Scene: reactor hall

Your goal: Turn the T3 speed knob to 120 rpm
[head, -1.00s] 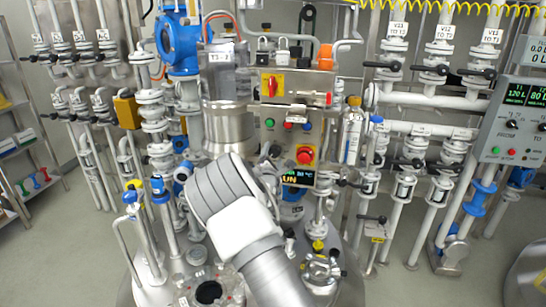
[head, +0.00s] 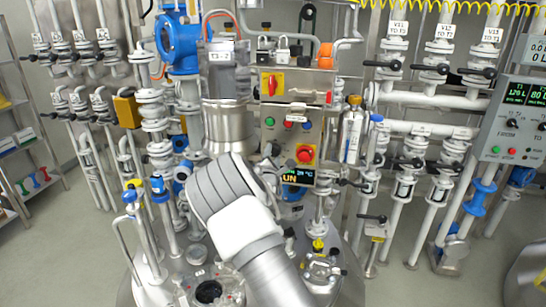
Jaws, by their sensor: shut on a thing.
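The T3 control box (head: 290,130) stands at the middle, beside the steel motor housing labelled T3 (head: 222,75). My gripper (head: 271,150) shows only as a small dark part at the lower left of the box front, shut on what appears to be the speed knob. The knob, its pointer and its scale are hidden, so its setting cannot be read.
A red-yellow switch (head: 272,85) and padlocks sit above the box. A bottle (head: 352,132) stands to its right. Pipes with valves crowd both sides. A grey panel (head: 513,120) with displays is at far right. Vessel-top fittings (head: 318,265) lie close below my arm.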

